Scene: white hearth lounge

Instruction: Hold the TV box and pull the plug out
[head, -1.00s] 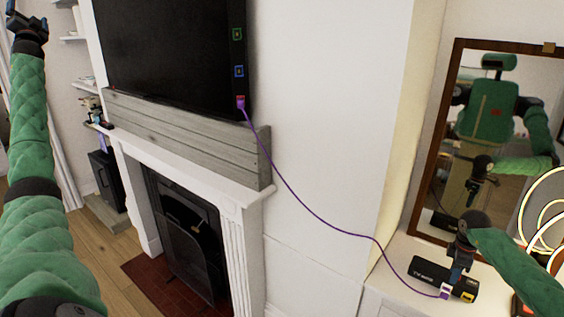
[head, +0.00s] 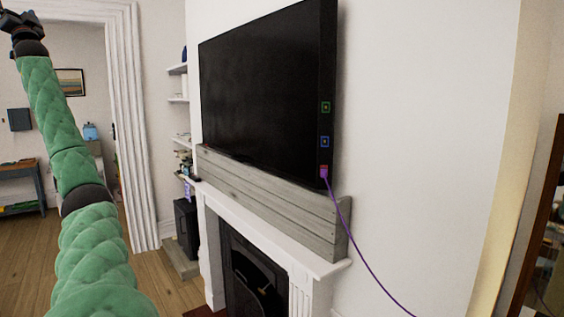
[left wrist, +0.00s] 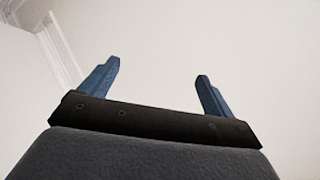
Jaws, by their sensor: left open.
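The TV (head: 268,85) hangs on the wall above the fireplace, with coloured ports on its right side edge. A purple plug (head: 325,172) sits at the lowest, red port. Its purple cable (head: 362,253) runs down to the right and leaves the bottom of the head view. My left gripper (head: 20,20) is raised at the top left of the head view, far from the plug. In the left wrist view, my left gripper (left wrist: 155,80) is open and empty, facing bare wall and ceiling. My right gripper is out of view.
A grey plank ledge (head: 270,205) and white mantel (head: 262,232) stand below the TV. Shelves (head: 178,100) are left of it. A framed mirror (head: 540,240) is at the right edge. The wall right of the TV is clear.

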